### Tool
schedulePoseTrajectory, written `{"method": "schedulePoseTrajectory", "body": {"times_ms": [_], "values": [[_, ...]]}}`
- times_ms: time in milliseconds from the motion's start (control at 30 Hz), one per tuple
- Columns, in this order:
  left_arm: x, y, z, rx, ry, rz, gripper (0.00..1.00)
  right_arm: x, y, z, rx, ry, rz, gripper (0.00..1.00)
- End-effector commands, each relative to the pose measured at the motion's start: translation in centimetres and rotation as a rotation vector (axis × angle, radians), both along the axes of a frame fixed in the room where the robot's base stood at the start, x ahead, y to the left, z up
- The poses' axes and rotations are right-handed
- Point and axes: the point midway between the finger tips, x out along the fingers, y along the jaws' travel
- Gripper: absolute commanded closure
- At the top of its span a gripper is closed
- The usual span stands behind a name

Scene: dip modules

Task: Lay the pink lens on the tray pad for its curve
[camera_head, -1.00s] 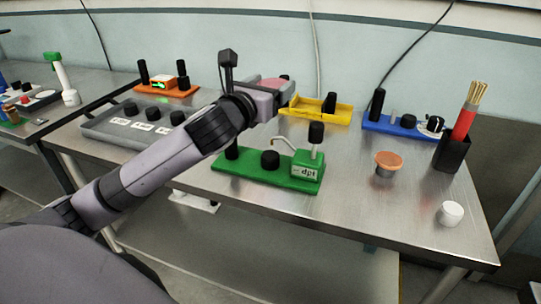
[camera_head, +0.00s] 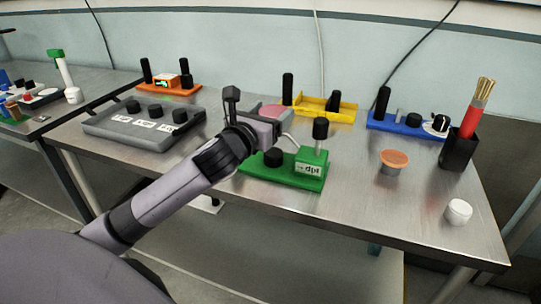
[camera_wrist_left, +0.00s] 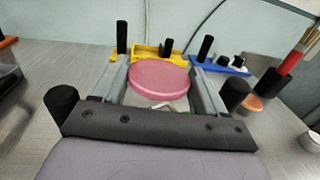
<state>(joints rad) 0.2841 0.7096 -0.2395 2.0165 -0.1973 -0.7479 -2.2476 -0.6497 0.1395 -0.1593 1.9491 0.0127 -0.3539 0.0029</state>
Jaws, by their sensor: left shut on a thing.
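The pink lens (camera_wrist_left: 158,78) is a round flat disc held between the two fingers of my left gripper (camera_wrist_left: 160,85) in the left wrist view. In the head view the lens (camera_head: 272,112) shows partly, above and behind the green module (camera_head: 290,188). My left gripper (camera_head: 268,120) is shut on the lens, in the air above the table. The grey tray (camera_head: 100,130) lies to the left of the gripper, with several black round pads (camera_head: 155,110) and white labels in it. The label text is too small to read. My right gripper does not show.
A yellow module (camera_head: 325,109) and a blue module (camera_head: 405,128) stand behind, an orange module (camera_head: 185,88) behind the tray. An orange-topped cup (camera_head: 394,159), a black holder (camera_head: 458,150) and a white cap (camera_head: 459,211) stand at right. The table's front right is clear.

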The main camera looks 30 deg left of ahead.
Motion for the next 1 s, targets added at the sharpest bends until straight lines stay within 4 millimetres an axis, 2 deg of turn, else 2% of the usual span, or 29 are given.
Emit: {"method": "schedulePoseTrajectory", "body": {"times_ms": [33, 133, 467, 600, 1000], "values": [[0.0, 0.0, -1.9, -0.006, 0.005, 0.001, 0.61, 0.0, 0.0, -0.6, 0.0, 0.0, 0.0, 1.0], [0.0, 0.0, -4.0, -0.004, 0.004, 0.0, 0.61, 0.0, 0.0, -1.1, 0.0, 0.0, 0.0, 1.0], [0.0, 0.0, -7.6, -0.002, 0.002, 0.001, 0.61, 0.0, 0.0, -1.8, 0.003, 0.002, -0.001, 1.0], [0.0, 0.0, -9.3, -0.002, 0.002, 0.001, 0.61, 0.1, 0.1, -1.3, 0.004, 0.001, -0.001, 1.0], [0.0, 0.0, -10.0, 0.001, -0.001, -0.001, 0.61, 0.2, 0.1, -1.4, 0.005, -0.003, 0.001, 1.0]]}}
